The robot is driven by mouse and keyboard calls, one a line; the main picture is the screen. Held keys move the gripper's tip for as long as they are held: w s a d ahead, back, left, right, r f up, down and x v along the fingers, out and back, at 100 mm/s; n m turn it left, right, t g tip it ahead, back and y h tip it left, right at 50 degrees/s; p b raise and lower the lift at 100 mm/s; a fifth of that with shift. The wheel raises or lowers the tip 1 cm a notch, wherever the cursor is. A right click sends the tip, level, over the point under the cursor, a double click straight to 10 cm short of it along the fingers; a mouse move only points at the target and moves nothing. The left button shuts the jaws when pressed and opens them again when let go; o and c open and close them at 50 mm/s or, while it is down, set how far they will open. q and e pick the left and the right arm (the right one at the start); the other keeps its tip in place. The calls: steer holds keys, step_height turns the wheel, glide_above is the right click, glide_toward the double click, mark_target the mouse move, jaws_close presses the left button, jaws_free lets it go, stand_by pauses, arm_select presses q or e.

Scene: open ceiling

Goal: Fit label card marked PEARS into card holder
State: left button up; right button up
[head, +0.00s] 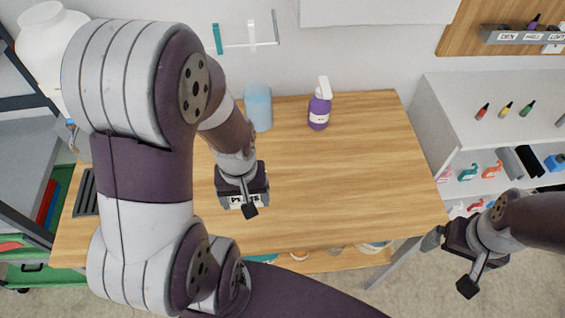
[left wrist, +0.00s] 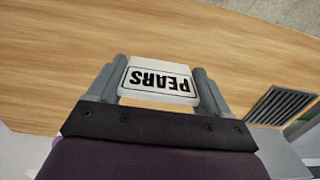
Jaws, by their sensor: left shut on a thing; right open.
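The white label card marked PEARS (left wrist: 157,80) is between the two grey fingers of my left gripper (left wrist: 158,72) in the left wrist view, its lettering upside down there. In the head view the card (head: 238,201) shows partly below the dark body of my left gripper (head: 243,186), over the wooden table (head: 330,190); the wrist hides part of its lettering. My right gripper (head: 434,239) is open and empty, beyond the table's right edge. I cannot make out a card holder for certain in either view.
A purple spray bottle (head: 319,108) and a pale blue cup (head: 258,107) stand at the table's back. A dark slotted tray (head: 86,193) lies at its left. White shelves (head: 480,110) stand at right. The table's middle right is clear.

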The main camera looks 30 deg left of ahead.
arm_select(q)
steer(key=w+a+f, duration=0.1)
steer(key=w+f, duration=0.1)
steer(key=w, duration=0.1)
steer(key=w+a+f, duration=0.2)
steer(key=w, duration=0.1)
steer(key=w+a+f, duration=0.2)
steer(key=shift+w+f+p, duration=0.35)
steer(key=shift+w+p, duration=0.05)
steer(key=f, duration=0.3)
steer(key=shift+s+f, duration=0.25)
steer(key=shift+f, duration=0.05)
arm_select(e)
steer(key=shift+s+a+r, duration=0.1)
steer(key=shift+s+r, duration=0.8)
arm_select(q)
steer(key=shift+w+f, duration=0.1)
steer(key=shift+w, duration=0.05)
arm_select(e)
steer(key=shift+w, duration=0.1)
arm_select(q)
steer(key=shift+f, duration=0.15)
steer(key=o, duration=0.8)
steer(key=shift+o, duration=0.7)
